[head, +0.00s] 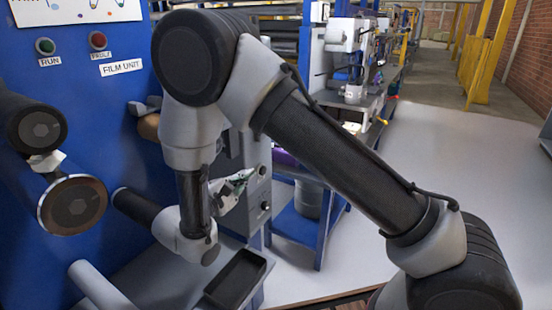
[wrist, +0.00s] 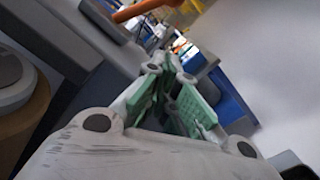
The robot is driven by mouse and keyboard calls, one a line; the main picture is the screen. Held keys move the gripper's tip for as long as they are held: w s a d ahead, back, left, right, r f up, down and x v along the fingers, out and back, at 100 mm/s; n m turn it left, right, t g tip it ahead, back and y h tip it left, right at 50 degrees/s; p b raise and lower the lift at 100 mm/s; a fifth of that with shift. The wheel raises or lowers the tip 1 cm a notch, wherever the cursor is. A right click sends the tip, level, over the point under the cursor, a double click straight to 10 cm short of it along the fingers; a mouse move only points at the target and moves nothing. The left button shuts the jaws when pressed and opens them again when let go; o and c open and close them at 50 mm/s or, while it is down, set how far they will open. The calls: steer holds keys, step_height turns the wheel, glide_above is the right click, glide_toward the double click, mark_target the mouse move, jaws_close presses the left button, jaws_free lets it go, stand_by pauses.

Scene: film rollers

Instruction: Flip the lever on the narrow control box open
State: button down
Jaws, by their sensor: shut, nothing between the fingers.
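A narrow grey control box (head: 257,196) with small round knobs on its face stands right of the blue machine in the head view. No lever can be made out on it there; my arm covers part of that area. My gripper (head: 240,184) is beside the box, seen small and partly behind my wrist. In the wrist view my gripper (wrist: 172,66) has its green-padded fingers together at the tips with nothing held. An orange bar (wrist: 138,10) sticks out near a grey housing at the top of the wrist view; I cannot tell whether it is the lever.
The blue film unit panel (head: 95,95) with black rollers (head: 74,205) stands at the left. A black tray (head: 236,279) lies on the grey ledge below my wrist. A blue-framed bench (head: 307,232) is behind the box.

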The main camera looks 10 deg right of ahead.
steer(key=shift+d, duration=0.1)
steer(key=w+d+r, duration=0.2)
steer(key=w+d, duration=0.3)
steer(key=d, duration=0.5)
stand_by(0.3)
steer(key=shift+w+d+r, duration=0.15)
